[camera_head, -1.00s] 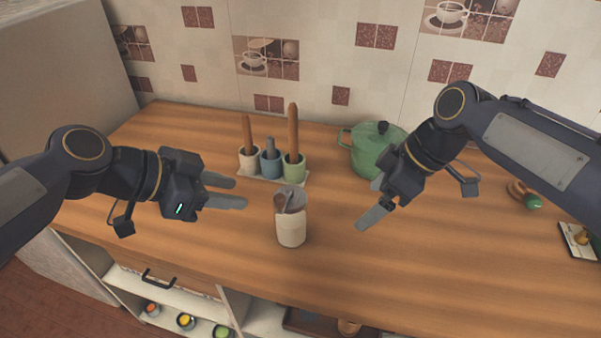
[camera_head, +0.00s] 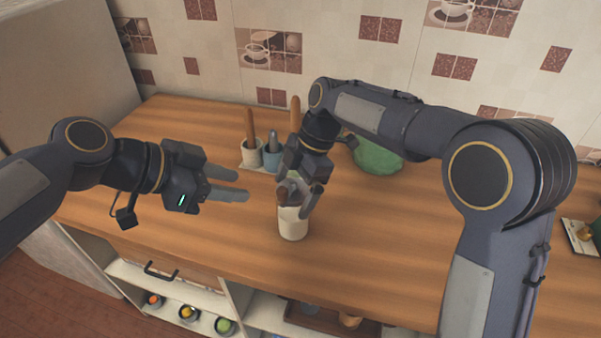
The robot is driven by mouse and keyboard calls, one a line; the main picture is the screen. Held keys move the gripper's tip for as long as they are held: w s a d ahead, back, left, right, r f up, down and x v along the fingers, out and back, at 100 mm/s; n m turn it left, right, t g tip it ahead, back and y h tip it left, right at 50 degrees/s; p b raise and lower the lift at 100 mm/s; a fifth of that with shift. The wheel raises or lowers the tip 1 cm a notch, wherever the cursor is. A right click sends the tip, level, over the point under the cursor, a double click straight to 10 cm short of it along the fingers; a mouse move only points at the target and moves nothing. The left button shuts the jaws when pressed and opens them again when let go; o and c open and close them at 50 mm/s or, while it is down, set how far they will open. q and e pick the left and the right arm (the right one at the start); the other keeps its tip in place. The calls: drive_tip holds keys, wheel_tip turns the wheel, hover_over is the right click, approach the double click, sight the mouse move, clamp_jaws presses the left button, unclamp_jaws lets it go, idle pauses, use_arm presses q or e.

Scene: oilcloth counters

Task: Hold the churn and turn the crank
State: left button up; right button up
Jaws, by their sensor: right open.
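The churn (camera_head: 293,226) is a small cream cylinder standing upright on the wooden counter, near its front edge. Its grey top and the brown crank are largely hidden behind my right gripper. My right gripper (camera_head: 298,205) is above the churn, pointing down, with its open fingers around or beside the crank at the top; I cannot tell whether they touch it. My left gripper (camera_head: 238,184) is open and empty, to the left of the churn and apart from it, its fingers pointing right.
Behind the churn, cups with wooden handles (camera_head: 251,152) stand on a small tray, partly hidden by my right arm. A green pot (camera_head: 377,160) is also partly covered. The counter (camera_head: 170,235) is clear at the left and front. Open shelves (camera_head: 185,300) hold several jars below.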

drive_tip(key=shift+x, duration=1.2)
use_arm(q)
drive_tip(key=shift+o, duration=0.3)
use_arm(e)
drive_tip(key=c, duration=1.6)
use_arm(q)
drive_tip(key=shift+d+r+g, duration=0.1)
drive_tip(key=shift+d+g, duration=0.2)
use_arm(e)
drive_tip(key=shift+o, duration=0.2)
use_arm(q)
wheel_tip(320, 180, up, 3)
drive_tip(key=n+g+y, duration=0.2)
drive_tip(key=n+y, duration=0.5)
drive_tip(key=y, duration=0.1)
hover_over(281, 190)
drive_tip(key=shift+s+a, duration=0.25)
drive_tip(key=shift+a, duration=0.05)
drive_tip(key=shift+w+d+r+n, duration=0.2)
drive_tip(key=shift+d+n, duration=0.15)
drive_tip(key=shift+n, duration=0.55)
drive_tip(key=shift+f+y, duration=0.3)
drive_tip(key=shift+f, duration=0.15)
wheel_tip(281, 190, down, 9)
drive_tip(key=shift+r, duration=0.1)
